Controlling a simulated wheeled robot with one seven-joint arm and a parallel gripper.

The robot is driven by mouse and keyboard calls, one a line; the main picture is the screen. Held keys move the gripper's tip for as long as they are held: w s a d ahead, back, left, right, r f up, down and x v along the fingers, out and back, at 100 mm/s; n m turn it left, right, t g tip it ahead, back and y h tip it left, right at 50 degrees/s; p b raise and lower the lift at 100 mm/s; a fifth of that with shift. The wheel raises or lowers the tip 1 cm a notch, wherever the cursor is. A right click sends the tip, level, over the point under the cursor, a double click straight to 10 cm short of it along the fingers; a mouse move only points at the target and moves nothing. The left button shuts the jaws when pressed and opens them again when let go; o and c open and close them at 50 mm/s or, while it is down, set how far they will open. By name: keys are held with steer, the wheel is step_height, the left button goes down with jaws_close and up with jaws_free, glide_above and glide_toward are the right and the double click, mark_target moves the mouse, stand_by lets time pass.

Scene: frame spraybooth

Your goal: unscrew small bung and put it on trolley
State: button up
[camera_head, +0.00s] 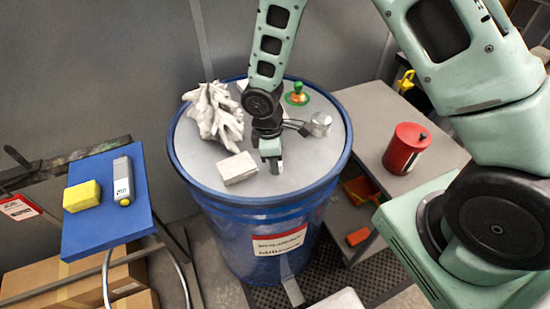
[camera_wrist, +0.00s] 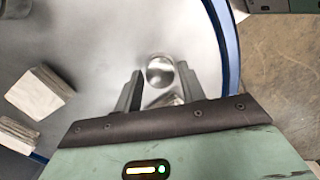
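A silver round piece (camera_wrist: 160,72), which may be the small bung, shows between and just beyond my fingertips in the wrist view. A second shiny metal shape (camera_wrist: 172,100) lies partly hidden closer to my palm. My gripper (camera_head: 271,165) points down low over the front part of the blue drum's grey lid (camera_head: 215,165). Its two fingers stand apart in the wrist view (camera_wrist: 160,78), and I cannot tell whether they touch the silver piece. In the head view the gripper hides that spot. I cannot tell which stand is the trolley.
On the lid are crumpled white cloth (camera_head: 214,115), a pale block (camera_head: 238,168), a metal cylinder (camera_head: 319,124) and a green-and-orange fitting (camera_head: 296,94). A blue-topped stand (camera_head: 100,225) holds a yellow block and a grey device. A grey table (camera_head: 365,125) holds a red can (camera_head: 405,150).

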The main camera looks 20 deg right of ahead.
steer(key=m, duration=0.6)
steer(key=shift+w+g, duration=0.1)
steer(key=shift+g, duration=0.2)
steer(key=m+y, duration=0.1)
steer(key=m, duration=0.4)
steer(key=shift+m, duration=0.4)
steer(key=m, duration=0.7)
steer(key=shift+d+y, duration=0.15)
steer(key=shift+y, duration=0.25)
steer(key=m, duration=0.5)
steer(key=shift+m+y+p, duration=0.3)
steer(key=shift+m, duration=0.1)
steer(key=c, duration=0.6)
steer(key=n, duration=0.4)
steer(key=shift+n, duration=0.3)
steer(key=shift+c, duration=0.2)
steer(key=n+h, duration=0.1)
steer(key=n, duration=0.3)
steer(key=shift+n+p, duration=0.3)
steer(key=shift+n, duration=0.1)
